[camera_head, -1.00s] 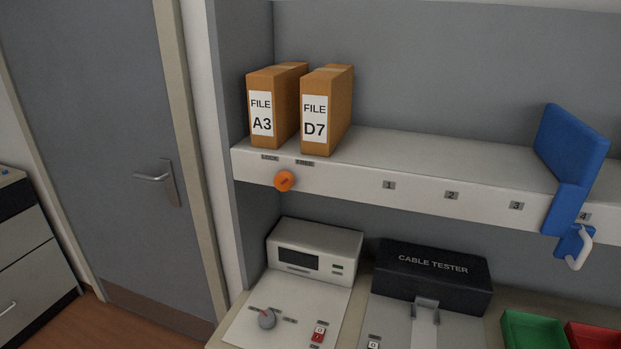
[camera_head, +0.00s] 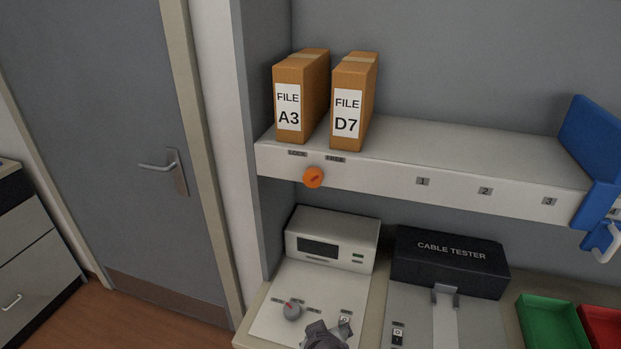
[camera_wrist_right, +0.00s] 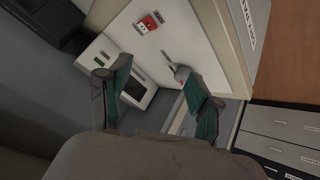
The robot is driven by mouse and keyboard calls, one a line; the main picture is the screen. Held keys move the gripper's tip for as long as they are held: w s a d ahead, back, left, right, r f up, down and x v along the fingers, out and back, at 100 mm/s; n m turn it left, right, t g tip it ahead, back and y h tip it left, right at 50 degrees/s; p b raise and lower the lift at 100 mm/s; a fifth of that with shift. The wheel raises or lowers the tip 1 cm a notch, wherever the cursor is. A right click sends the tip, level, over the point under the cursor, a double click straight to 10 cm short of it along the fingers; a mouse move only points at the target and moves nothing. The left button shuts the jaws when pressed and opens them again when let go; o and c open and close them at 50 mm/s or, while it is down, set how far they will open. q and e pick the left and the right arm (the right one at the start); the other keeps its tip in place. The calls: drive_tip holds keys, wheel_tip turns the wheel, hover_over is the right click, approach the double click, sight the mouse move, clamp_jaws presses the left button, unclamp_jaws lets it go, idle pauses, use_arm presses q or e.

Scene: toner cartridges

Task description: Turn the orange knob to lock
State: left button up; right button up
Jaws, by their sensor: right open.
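The orange knob (camera_head: 314,177) sits on the front face of the white shelf (camera_head: 390,180) in the head view. A small red mark on it slants toward the upper right. Above it are a LOCK label (camera_head: 297,153) on the left and a label that seems to read FREE (camera_head: 335,159) on the right. My right gripper (camera_head: 328,336) shows dark at the bottom edge of the head view, well below the knob, over the lower panel. In the right wrist view my right gripper (camera_wrist_right: 158,94) is open, with nothing between its fingers. The orange knob is not visible there. My left gripper is not in view.
Two file boxes, A3 (camera_head: 302,95) and D7 (camera_head: 354,102), stand on the shelf above the knob. Below are a white device (camera_head: 331,238), a grey knob (camera_head: 292,311) and a black cable tester (camera_head: 450,262).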

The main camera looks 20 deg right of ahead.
drive_tip(key=w+a+r+m+t+h, duration=0.1)
drive_tip(key=w+r+t, duration=0.1)
drive_tip(key=r, duration=0.4)
drive_tip(key=w+a+r+m+t+h, duration=0.1)
drive_tip(key=w+a+r+t, duration=0.15)
drive_tip(key=r, duration=0.45)
drive_tip(key=m+t+h+p, duration=0.1)
drive_tip(key=m+t+h, duration=0.2)
drive_tip(key=m+h, duration=0.1)
approach(312, 180)
drive_tip(key=p+x, duration=0.6)
drive_tip(key=x, duration=0.2)
drive_tip(key=shift+w+d+r, duration=0.1)
drive_tip(key=shift+w+d, duration=0.1)
drive_tip(key=shift+w, duration=0.15)
drive_tip(key=shift+w+d, duration=0.25)
drive_tip(key=shift+w, duration=0.2)
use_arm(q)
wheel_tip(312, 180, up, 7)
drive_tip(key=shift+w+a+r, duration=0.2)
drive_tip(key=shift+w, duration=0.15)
